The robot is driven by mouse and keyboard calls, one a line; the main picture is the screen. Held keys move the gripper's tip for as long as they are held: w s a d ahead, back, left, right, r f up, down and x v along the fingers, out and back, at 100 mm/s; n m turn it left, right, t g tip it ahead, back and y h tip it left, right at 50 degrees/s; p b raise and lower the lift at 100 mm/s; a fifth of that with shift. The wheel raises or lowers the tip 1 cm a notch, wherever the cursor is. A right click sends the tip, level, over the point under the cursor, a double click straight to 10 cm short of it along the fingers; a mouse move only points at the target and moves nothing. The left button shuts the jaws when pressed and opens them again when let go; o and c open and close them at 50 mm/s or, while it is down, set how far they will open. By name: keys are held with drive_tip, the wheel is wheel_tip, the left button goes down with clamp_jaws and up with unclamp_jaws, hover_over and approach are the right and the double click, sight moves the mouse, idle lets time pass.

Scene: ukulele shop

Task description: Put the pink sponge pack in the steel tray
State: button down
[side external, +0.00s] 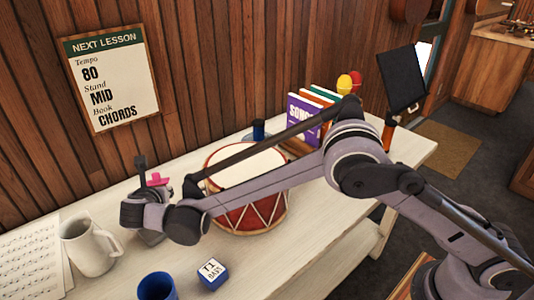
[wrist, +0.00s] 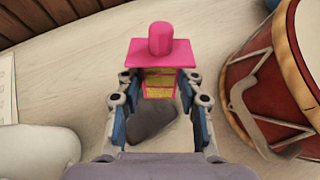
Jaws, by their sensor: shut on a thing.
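The pink sponge pack (wrist: 160,52) is in the wrist view, with a wide pink top, a round pink knob and yellow bands below. My gripper (wrist: 160,85) is shut on its banded lower part, with a finger on each side. In the side external view the pack's pink top (side external: 157,180) shows just beyond my wrist, over the back left of the table. The rest of it is hidden there by my arm. I cannot tell if its base touches the table. I cannot make out a steel tray in either view.
A red drum (side external: 255,210) stands close on the right; it also shows in the wrist view (wrist: 270,95). A white mug (side external: 90,247) and sheet music (side external: 32,262) are at left. A blue cup (side external: 158,286) and blue block (side external: 212,274) are in front. Books (side external: 303,120) stand behind.

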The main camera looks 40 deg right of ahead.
wheel_tip(320, 180, up, 3)
drive_tip(key=s+a+n+t+y, duration=0.2)
drive_tip(key=a+n+t+y, duration=0.1)
drive_tip(key=n+t+y, duration=0.2)
drive_tip(key=shift+f, duration=4.8)
drive_tip(key=shift+f, duration=0.1)
drive_tip(key=c, duration=0.9)
unclamp_jaws()
drive_tip(key=shift+o, duration=0.2)
drive_tip(key=shift+s, duration=0.25)
drive_tip(key=v, duration=1.1)
drive_tip(key=shift+s, duration=0.3)
